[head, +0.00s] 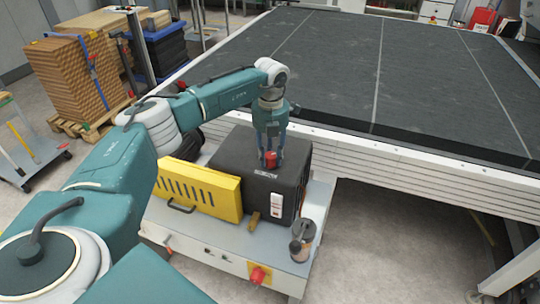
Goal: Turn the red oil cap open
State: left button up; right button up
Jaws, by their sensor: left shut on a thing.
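The red oil cap (270,160) sits on top of a black box-shaped machine (296,160), near its front edge. My left gripper (270,157) points straight down over it, with its fingers on either side of the cap, shut on it. The fingers partly cover the cap, so I cannot tell how far it is turned. My right gripper is not in view.
A yellow slotted panel (200,190) with a handle is on the machine's left. A small dark container (301,241) stands at the right on the grey base (215,237), which has a red knob (257,275). A wide dark conveyor bed (400,75) lies behind. Stacked boards (72,80) stand at left.

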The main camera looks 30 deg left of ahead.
aim_at(269, 153)
pick_arm(q)
jog(key=n, duration=0.5)
jog(key=shift+w+r+n+p, duration=0.35)
jog(key=shift+r+n+p, duration=0.05)
jog(key=n, duration=0.2)
jog(key=n+p, duration=0.1)
jog(key=n, duration=0.2)
jog(key=shift+a+n, duration=0.2)
jog(key=shift+n, duration=0.1)
jog(key=o, duration=1.1)
jog(key=shift+o, duration=0.3)
jog(key=shift+s+a+f, duration=0.1)
jog(key=shift+s+f, duration=0.05)
jog(key=shift+f, duration=0.05)
notch_tip(269, 153, up, 12)
